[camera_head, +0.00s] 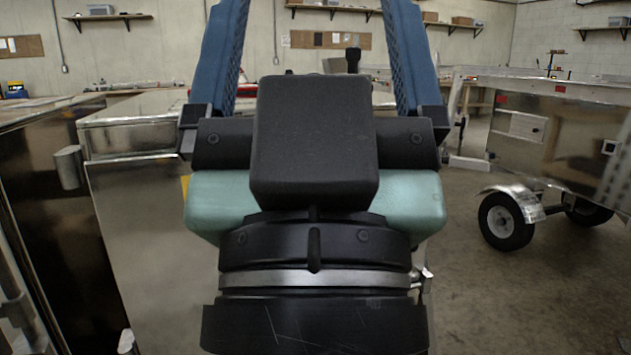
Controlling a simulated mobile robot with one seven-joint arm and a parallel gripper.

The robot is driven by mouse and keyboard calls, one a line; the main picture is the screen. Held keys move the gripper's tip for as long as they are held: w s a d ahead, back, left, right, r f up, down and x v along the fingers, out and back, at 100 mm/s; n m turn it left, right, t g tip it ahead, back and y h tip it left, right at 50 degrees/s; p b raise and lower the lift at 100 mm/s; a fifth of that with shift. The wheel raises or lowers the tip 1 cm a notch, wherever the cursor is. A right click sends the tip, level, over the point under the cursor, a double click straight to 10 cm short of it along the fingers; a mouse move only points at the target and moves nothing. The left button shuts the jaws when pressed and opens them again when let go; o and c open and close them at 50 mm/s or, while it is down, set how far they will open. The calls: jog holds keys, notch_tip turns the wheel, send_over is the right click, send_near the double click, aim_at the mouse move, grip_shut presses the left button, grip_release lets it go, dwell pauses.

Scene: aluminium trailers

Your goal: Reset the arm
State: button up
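My gripper (312,12) fills the middle of the head view, seen from behind, with its black housing nearest to me. Its two blue fingers stand wide apart and point away from me. Their tips run out of the picture at the top. No object shows between the fingers in the part I can see. A pale green block shows on both sides of the black housing; I cannot tell whether it is part of my arm. The arm hides much of what lies straight ahead.
A metal trailer box (148,125) stands close on the left, with a dark shiny panel (70,215) beside it. Another aluminium trailer (560,135) with a wheel (505,221) stands at the right. Bare concrete floor (520,300) shows at the lower right. Shelves hang on the back wall.

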notch_tip(320, 180, up, 32)
jog(key=p, duration=2.9)
jog(key=shift+f, duration=0.2)
